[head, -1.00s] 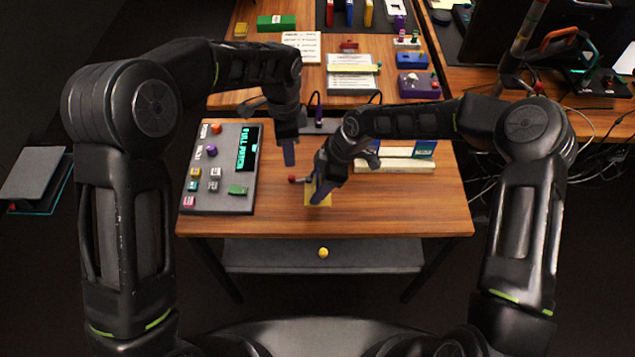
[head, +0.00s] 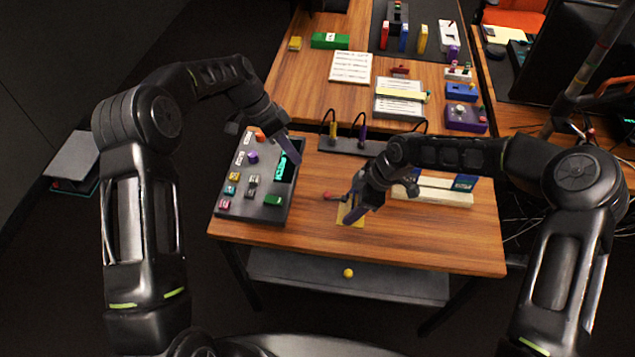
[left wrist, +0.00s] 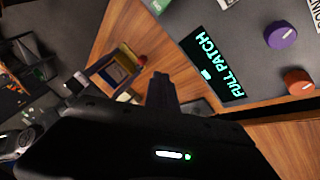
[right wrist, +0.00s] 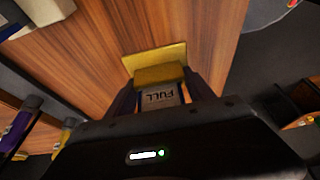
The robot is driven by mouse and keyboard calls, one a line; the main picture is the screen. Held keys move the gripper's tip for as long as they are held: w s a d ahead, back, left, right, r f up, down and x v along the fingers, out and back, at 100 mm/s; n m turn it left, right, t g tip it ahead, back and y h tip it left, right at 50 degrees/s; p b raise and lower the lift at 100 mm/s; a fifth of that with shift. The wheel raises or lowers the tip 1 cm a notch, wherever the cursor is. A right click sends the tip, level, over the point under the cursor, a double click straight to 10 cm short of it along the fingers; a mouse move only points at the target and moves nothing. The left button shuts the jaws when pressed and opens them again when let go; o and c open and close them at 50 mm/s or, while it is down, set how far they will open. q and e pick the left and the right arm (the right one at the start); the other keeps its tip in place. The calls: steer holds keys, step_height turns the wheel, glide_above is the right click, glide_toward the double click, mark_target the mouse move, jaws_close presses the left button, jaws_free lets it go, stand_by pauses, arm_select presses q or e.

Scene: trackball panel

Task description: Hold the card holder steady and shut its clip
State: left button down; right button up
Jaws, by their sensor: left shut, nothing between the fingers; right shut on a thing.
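The yellow card holder (head: 347,217) stands near the front middle of the table. My right gripper (head: 354,214) is shut on it from above and hides much of it. In the right wrist view its yellow base (right wrist: 155,57) and a card with upside-down lettering (right wrist: 160,97) show between the fingers (right wrist: 160,95). I cannot tell how far the clip is closed. My left gripper (head: 296,158) is shut and empty, above the panel's display edge, apart from the holder.
The grey panel (head: 240,209) with knobs and a lit "FULL PATCH" display stands left of the holder. A pale slotted rack (head: 440,195) stands to the right. A grey strip with cables (head: 345,146) lies behind. The front right tabletop is clear.

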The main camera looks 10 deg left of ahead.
arm_select(q)
steer(key=a, duration=0.1)
steer(key=w+a+n+h, duration=0.1)
steer(key=shift+w+a+r+t, duration=0.1)
steer(key=shift+a+r+t, duration=0.05)
steer(key=shift+a+t, duration=0.15)
steer(key=x, duration=1)
steer(key=shift+d, duration=0.3)
steer(key=shift+s+d+r, duration=0.1)
steer(key=shift+s+d, duration=1.2)
steer(key=shift+s, duration=0.1)
